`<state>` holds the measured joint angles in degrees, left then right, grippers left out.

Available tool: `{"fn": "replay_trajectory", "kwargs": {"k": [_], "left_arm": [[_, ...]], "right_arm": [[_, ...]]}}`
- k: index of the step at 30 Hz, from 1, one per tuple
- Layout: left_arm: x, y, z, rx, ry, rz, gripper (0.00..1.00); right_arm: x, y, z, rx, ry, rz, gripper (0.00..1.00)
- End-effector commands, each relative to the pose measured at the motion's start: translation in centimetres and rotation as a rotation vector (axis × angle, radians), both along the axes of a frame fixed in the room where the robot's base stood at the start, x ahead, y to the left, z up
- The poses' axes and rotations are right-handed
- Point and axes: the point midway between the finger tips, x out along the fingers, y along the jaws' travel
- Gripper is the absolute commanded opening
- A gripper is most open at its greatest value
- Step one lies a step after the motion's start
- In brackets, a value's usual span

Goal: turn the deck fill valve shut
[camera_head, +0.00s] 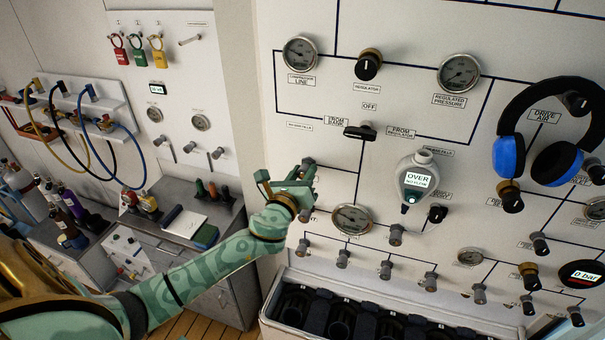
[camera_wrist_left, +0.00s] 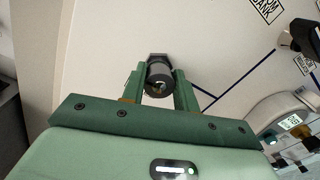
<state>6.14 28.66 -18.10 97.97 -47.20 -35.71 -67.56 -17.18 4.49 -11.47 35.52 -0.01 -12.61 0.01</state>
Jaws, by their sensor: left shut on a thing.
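My left gripper (camera_head: 303,179) reaches up to the white panel from the lower left in the head view. In the left wrist view its two green fingers (camera_wrist_left: 160,92) stand on either side of a small dark grey round valve knob (camera_wrist_left: 160,74) and are shut on it. The knob sits on a short fitting at the panel face, and I see it nearly end-on. In the head view the gripper mostly hides it. I cannot read a label that names this knob as the deck fill valve. My right gripper is not in view.
A grey handheld meter reading OVER (camera_head: 416,180) hangs right of the gripper. A black lever handle (camera_head: 360,132) is above right, and a gauge (camera_head: 351,219) is below right. Blue-and-black earmuffs (camera_head: 509,156) hang at far right. An open bin (camera_head: 290,312) stands below the panel.

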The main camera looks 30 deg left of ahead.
Motion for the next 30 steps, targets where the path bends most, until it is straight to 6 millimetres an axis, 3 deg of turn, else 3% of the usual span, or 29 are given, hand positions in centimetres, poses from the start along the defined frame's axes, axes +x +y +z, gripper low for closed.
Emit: {"fn": "replay_trajectory", "kwargs": {"k": [30], "left_arm": [[0.17, -0.1, 0.37, 0.941, 0.219, 0.006, 0.07]], "right_arm": [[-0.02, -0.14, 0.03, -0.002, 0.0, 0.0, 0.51]]}}
